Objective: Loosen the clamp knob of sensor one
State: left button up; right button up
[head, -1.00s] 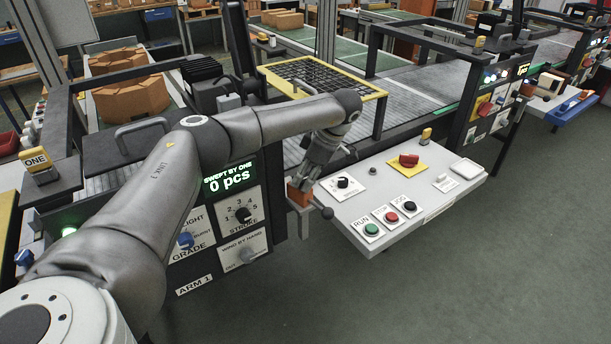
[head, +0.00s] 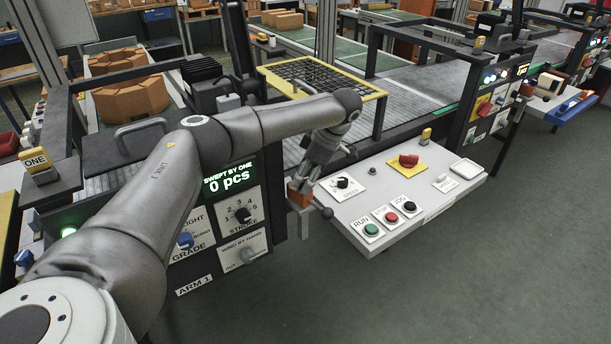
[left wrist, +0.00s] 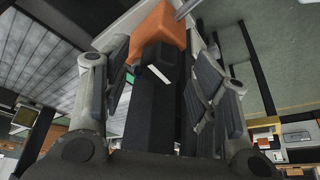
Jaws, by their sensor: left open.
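My left gripper (head: 308,180) points down at the left end of the white control shelf. It is at a small orange block (head: 299,197) on a bracket, and a black ball knob (head: 327,213) sticks out beside it. In the left wrist view the fingers of my left gripper (left wrist: 160,85) stand apart, one on each side of a black body with a white mark (left wrist: 158,74). The orange block (left wrist: 158,28) shows beyond it. I cannot tell whether the fingers touch the black body. The clamp knob cannot be made out for sure. My right gripper is not in view.
The white shelf (head: 415,210) carries a black dial (head: 342,183), a red knob (head: 408,160) and several push buttons. A machine panel (head: 240,215) reading "0 pcs" stands left of the gripper. The conveyor (head: 420,95) runs behind. The floor in front is clear.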

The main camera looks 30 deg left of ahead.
pick_arm(q)
jog(key=v, duration=1.2)
jog(key=shift+w+d+f, duration=0.1)
jog(key=shift+f, duration=0.05)
